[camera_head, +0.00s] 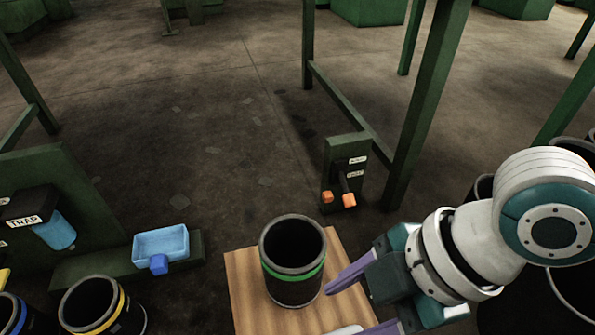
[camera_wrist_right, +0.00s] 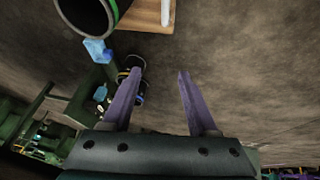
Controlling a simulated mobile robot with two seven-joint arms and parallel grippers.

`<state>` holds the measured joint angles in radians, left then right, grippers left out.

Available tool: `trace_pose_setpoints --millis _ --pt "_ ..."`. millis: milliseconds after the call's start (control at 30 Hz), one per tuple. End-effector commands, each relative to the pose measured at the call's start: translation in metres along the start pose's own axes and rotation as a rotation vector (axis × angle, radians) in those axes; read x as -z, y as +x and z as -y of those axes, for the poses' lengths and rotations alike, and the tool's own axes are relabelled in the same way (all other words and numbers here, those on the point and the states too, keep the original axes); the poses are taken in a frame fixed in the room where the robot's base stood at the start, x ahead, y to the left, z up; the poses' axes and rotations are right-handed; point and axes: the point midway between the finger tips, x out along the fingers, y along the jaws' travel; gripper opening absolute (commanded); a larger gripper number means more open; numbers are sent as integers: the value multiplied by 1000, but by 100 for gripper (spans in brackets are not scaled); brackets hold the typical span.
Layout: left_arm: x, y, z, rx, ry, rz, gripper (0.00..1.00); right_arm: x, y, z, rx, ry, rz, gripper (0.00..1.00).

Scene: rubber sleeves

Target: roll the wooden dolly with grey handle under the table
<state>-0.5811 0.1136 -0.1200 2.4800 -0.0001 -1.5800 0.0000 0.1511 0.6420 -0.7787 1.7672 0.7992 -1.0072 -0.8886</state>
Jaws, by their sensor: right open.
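The wooden dolly (camera_head: 243,291) stands on the floor at the bottom middle of the head view, with a black sleeve with a green band (camera_head: 292,262) upright on it. Its light grey handle (camera_head: 347,330) shows at the bottom edge. The right wrist view also shows the dolly board (camera_wrist_right: 138,20) and the handle (camera_wrist_right: 165,12) at the top. My right gripper (camera_head: 342,312) is open and empty, its purple fingers beside the sleeve and near the handle. Green legs (camera_head: 430,105) of a table-like frame stand behind; no tabletop shows. My left gripper is out of view.
A green stand with orange-tipped levers (camera_head: 345,175) is behind the dolly. A blue tray (camera_head: 160,243) on a green base and a yellow-banded sleeve (camera_head: 92,303) are at left. More black sleeves are at right, partly behind my arm. The middle floor is clear.

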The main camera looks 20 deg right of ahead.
Motion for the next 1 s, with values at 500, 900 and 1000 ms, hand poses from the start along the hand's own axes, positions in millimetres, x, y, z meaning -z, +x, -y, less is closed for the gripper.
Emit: trace_pose_setpoints --millis 500,900,1000 --pt "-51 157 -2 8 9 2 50 -109 144 4 -1 -101 36 59" --pt "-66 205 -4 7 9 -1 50 -114 205 5 0 -101 34 59" --pt "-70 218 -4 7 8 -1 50 -114 221 5 -1 -102 34 59"
